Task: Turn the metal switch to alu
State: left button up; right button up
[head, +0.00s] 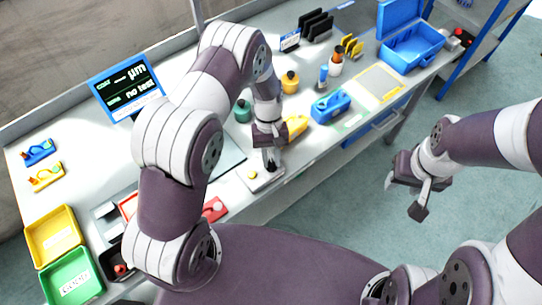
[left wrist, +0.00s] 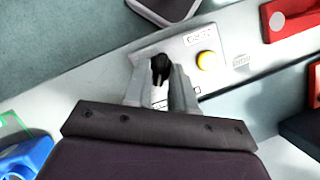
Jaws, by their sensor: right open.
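The metal switch is a black knob (left wrist: 160,66) on a pale control box (left wrist: 190,62) that also carries a round yellow button (left wrist: 207,60). My left gripper (left wrist: 161,78) points down at the box, with one finger on each side of the knob and close against it. The knob hides part of the lettering below it, and my fingers cover more, so the switch's setting cannot be read. In the head view my left gripper (head: 270,164) is over the box (head: 262,182) at the bench's front edge. My right gripper (head: 421,198) is open and empty over the floor.
A yellow bin (head: 54,237) and a green bin (head: 72,275) are at the left end. A blue hoist part (head: 330,106), bottles and an open blue case (head: 411,48) are on the right.

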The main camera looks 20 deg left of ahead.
pick_arm(q)
jog(key=shift+o, duration=0.6)
jog(key=shift+w+r, duration=0.1)
jog(key=shift+r, duration=0.2)
jog(key=p+v, duration=0.5)
jog(key=v, duration=0.7)
